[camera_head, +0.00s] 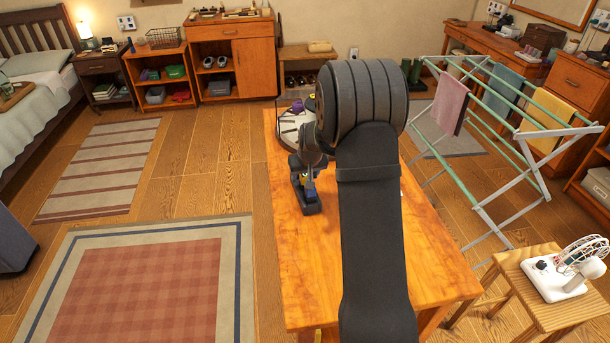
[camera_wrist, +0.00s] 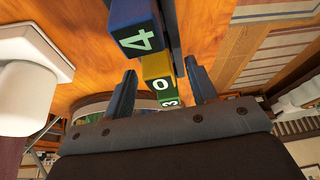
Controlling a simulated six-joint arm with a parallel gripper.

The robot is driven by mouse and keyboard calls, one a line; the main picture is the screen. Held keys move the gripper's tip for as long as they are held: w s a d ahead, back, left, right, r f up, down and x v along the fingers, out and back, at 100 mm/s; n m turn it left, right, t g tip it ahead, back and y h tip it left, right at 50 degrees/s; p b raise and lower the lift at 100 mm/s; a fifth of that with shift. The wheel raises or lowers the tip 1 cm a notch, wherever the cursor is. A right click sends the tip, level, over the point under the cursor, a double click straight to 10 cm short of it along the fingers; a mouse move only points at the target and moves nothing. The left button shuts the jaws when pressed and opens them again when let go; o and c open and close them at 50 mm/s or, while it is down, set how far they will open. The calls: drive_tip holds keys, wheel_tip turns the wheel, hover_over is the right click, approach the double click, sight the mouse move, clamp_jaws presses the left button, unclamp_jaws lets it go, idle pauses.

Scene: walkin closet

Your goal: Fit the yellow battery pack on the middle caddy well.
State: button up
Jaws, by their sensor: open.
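In the wrist view, the yellow battery pack (camera_wrist: 156,68), marked 0, lies between the two fingers of my gripper (camera_wrist: 161,66). The fingers are open, with a visible gap on each side of it. A blue block (camera_wrist: 138,32) marked 4 is on one side of the yellow pack, and a green block (camera_wrist: 170,100) marked 3 is on the other. A dark blue wall of the caddy (camera_wrist: 173,38) runs beside the blue block. In the head view, the dark blue caddy (camera_head: 310,207) stands on the wooden table. Whether the yellow pack is seated in the middle well cannot be seen.
My arm hides much of the table (camera_head: 290,270) in the head view. A pale round item (camera_head: 290,122) with a purple part stands at the table's far left. A drying rack (camera_head: 500,150) stands to the right. The table's front left is clear.

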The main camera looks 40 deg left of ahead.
drive_tip(key=v, duration=1.7)
drive_tip(key=shift+w+d, duration=0.1)
drive_tip(key=x, duration=1.7)
drive_tip(key=shift+f, duration=0.15)
drive_tip(key=shift+a, duration=0.2)
